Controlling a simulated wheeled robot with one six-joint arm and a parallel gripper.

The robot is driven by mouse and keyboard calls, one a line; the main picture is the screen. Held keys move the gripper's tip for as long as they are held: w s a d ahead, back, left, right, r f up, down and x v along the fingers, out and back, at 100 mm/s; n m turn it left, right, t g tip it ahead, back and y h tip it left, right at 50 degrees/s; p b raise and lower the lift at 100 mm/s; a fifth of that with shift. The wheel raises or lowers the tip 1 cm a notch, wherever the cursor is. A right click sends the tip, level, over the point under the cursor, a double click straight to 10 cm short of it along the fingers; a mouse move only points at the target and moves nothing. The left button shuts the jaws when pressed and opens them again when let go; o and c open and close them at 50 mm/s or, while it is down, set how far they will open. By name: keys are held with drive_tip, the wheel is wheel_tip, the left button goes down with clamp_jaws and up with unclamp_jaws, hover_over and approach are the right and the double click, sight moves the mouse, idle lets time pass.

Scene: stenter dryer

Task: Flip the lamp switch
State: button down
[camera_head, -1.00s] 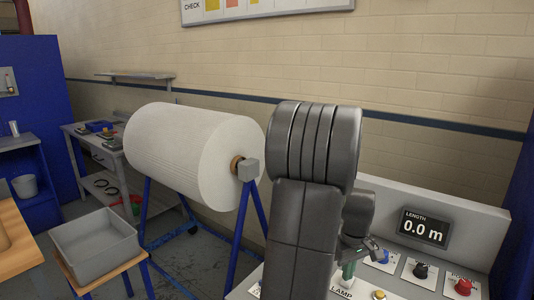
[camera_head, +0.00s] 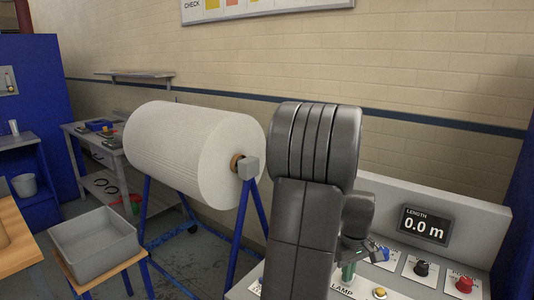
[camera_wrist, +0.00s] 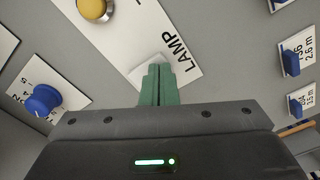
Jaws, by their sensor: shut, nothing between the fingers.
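My gripper (camera_wrist: 160,72) is shut, its green fingertips together over the white LAMP label plate (camera_wrist: 188,50). A small pale piece (camera_wrist: 147,73) shows right at the fingertips; it may be the lamp switch, but the fingers hide most of that spot. I cannot tell whether they touch it or which way it is set. In the head view my gripper (camera_head: 348,272) points down at the panel beside the word LAMP (camera_head: 341,292), and my arm covers part of the panel.
A yellow round button (camera_wrist: 95,8) sits near the LAMP plate. A blue knob (camera_wrist: 43,100) and blue switches (camera_wrist: 292,62) flank it. The head view shows a black knob (camera_head: 421,269), a red knob (camera_head: 464,284) and a length display (camera_head: 424,226). A fabric roll (camera_head: 190,150) stands left.

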wheel_tip(320, 180, up, 7)
drive_tip(key=p, duration=0.5)
drive_tip(key=shift+p, duration=0.35)
drive_tip(key=shift+f, duration=0.1)
drive_tip(key=shift+f, duration=0.15)
wheel_tip(320, 180, down, 7)
drive_tip(key=b, duration=0.6)
drive_tip(key=shift+r, duration=0.2)
